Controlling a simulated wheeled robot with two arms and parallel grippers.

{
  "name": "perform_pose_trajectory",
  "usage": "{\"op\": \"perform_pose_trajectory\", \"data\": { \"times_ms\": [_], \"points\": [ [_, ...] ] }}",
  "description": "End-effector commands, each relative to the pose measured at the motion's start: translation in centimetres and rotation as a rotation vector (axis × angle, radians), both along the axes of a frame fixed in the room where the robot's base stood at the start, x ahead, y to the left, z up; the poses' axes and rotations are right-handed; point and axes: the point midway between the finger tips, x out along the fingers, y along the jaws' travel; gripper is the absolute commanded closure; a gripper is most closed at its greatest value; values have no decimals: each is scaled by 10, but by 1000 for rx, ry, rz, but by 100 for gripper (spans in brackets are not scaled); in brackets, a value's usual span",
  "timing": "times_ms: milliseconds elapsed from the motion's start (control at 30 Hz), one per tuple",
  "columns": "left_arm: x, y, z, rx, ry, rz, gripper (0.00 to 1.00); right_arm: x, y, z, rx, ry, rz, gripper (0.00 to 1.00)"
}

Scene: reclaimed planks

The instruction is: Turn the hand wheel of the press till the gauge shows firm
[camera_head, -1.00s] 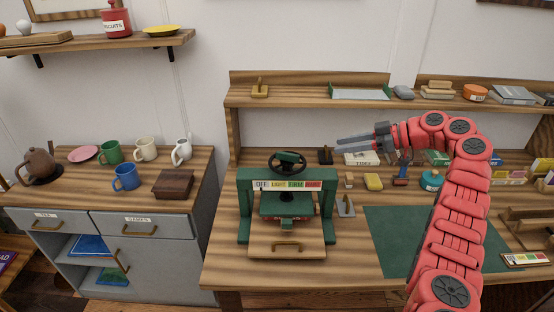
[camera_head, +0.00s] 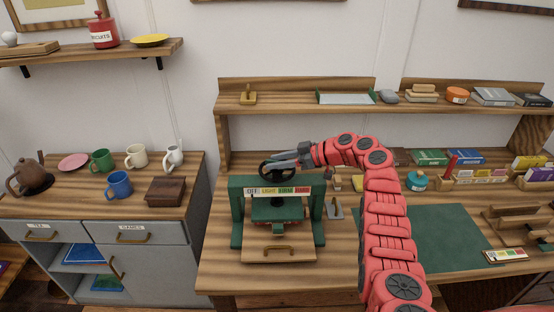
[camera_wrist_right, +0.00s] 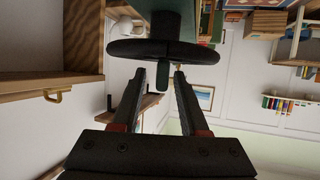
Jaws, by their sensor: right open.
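The green press (camera_head: 236,212) stands on the bench, with its black hand wheel (camera_head: 263,172) on top. Its gauge strip (camera_head: 278,190) has bands reading OFF, LIGHT, FIRM and one red band at the right; I cannot make out a pointer. My right gripper (camera_head: 279,160) is at the wheel, its fingers reaching over it from the right. In the right wrist view the gripper (camera_wrist_right: 160,76) is open, with the wheel (camera_wrist_right: 125,50) just beyond the fingertips. A small dark knob on the wheel lies between the tips, not visibly gripped. My left gripper is out of view.
A green mat (camera_head: 440,240) lies further right, and a shelf (camera_head: 300,107) runs behind. A mug cabinet (camera_head: 130,210) stands left.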

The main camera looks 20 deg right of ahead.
Motion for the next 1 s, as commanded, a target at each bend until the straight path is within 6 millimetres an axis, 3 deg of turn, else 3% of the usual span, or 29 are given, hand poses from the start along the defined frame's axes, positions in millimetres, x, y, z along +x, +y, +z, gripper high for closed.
{"op": "perform_pose_trajectory", "data": {
  "times_ms": [267,500,1000],
  "points": [
    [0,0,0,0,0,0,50,1,1,-1,0,0,0,56],
    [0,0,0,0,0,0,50,1,1,-1,0,0,0,99],
    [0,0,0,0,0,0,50,0,1,-2,1,2,-14,100]
  ]
}}
